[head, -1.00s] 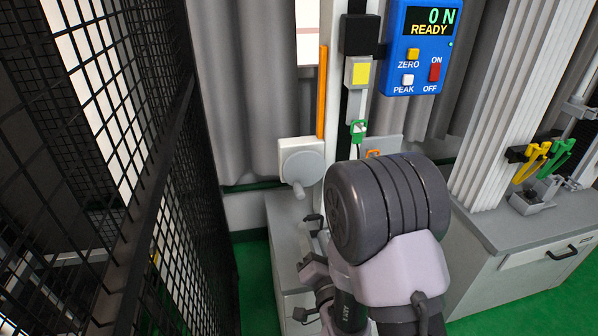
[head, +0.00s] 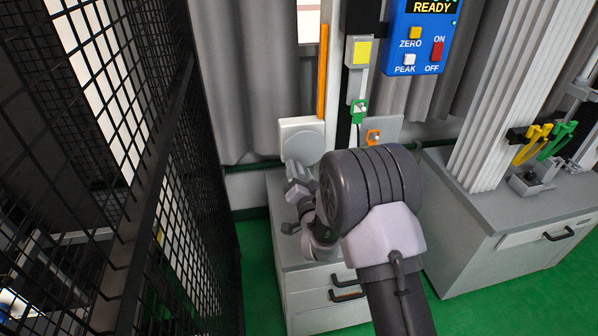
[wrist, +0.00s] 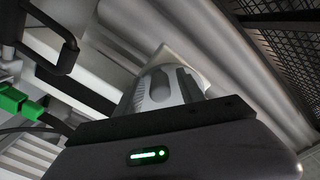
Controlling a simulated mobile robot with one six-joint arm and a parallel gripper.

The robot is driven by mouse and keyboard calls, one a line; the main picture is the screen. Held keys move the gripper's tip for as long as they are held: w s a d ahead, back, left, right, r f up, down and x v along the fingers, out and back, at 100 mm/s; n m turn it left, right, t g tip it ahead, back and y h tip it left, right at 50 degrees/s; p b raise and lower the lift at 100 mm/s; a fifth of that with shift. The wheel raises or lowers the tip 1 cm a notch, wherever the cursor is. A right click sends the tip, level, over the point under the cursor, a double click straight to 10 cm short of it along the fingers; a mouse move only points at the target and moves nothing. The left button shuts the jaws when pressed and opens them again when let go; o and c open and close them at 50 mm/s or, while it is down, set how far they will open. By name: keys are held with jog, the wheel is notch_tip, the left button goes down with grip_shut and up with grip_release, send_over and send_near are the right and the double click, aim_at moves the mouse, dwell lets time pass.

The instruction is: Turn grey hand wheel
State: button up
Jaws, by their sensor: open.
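My gripper (head: 290,178) is small in that view, just below and in front of the wheel. It is open. I cannot tell whether it touches the wheel or the handle. In the wrist view, a rounded grey part (wrist: 172,86) stands before a pale plate just beyond my gripper; it looks like the wheel with its handle.
Green clamp (head: 359,108) and orange clamp (head: 373,137) sit right of the wheel. A blue display (head: 420,40) hangs above. A black mesh fence (head: 150,200) stands at the left. A drawer cabinet (head: 310,292) is below. Green floor between fence and cabinet is free.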

jog(key=shift+w, duration=0.15)
grip_shut()
jog(key=shift+f, duration=0.1)
